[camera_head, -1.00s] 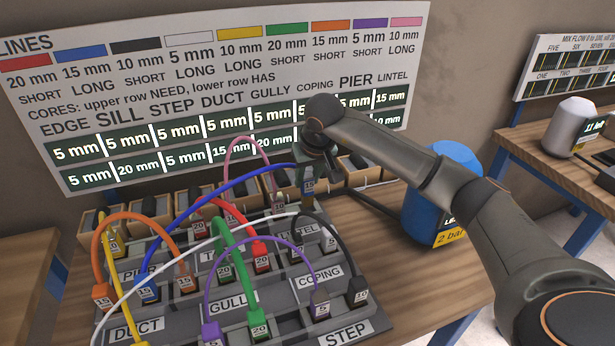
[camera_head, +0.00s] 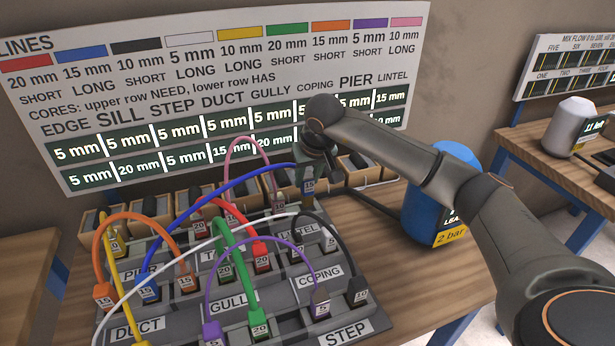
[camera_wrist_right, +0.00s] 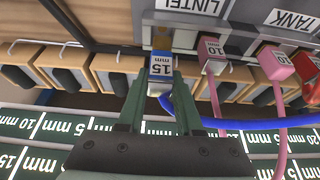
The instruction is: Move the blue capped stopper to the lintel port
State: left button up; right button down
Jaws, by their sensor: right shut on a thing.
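My right gripper (camera_head: 308,172) is shut on the blue capped stopper (camera_head: 309,186), marked 15, above the back right of the grey port board. In the right wrist view, the stopper (camera_wrist_right: 161,70) sits between the fingertips (camera_wrist_right: 158,88), with its blue line trailing right. The line arcs left in the head view to another blue stopper (camera_head: 148,290) by the PIER label. The LINTEL label (camera_head: 298,229) is on the board below the held stopper; it also shows in the right wrist view (camera_wrist_right: 190,6). I cannot tell whether the held stopper touches the board. My left gripper is out of view.
A pink stopper (camera_wrist_right: 212,48) stands close beside the held one in the wrist view. Several coloured lines arch over the board. Wooden holders (camera_head: 345,170) line the back, below the wall chart (camera_head: 230,120). A blue tank (camera_head: 425,222) stands right; bare table (camera_head: 425,285) lies in front of it.

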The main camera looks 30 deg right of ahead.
aim_at(308, 191)
jog(key=shift+f+b, duration=1.3)
jog(key=shift+f, duration=0.8)
jog(key=c, duration=0.5)
grip_release()
jog(key=v, duration=1.2)
jog(key=shift+s+r, duration=0.2)
jog(key=shift+r, duration=0.05)
